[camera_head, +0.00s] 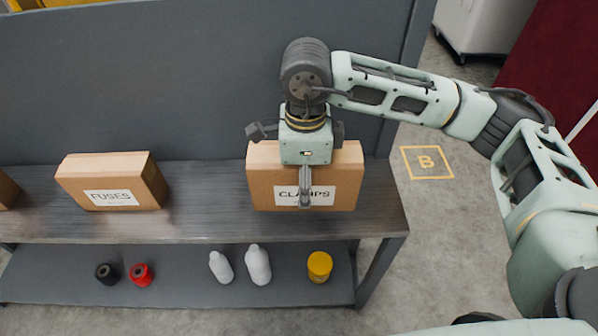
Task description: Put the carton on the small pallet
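A brown carton labelled CLAMPS (340,192) is at the right end of the upper shelf (215,200). My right gripper (305,185) is over its middle, pointing down. One finger lies in front of the carton's front face and covers part of the white label. The other finger is hidden, so I cannot tell whether the gripper is closed on the carton. A second carton, labelled FUSES (140,178), stands turned slightly on the same shelf to the left. No small pallet is in view. My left gripper is not in view.
Part of another carton (6,190) shows at the left edge. The lower shelf (190,285) holds a black item (106,273), a red item (141,275), two white bottles (258,265) and a yellow tub (319,267). A floor square marked B (427,162) is clear.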

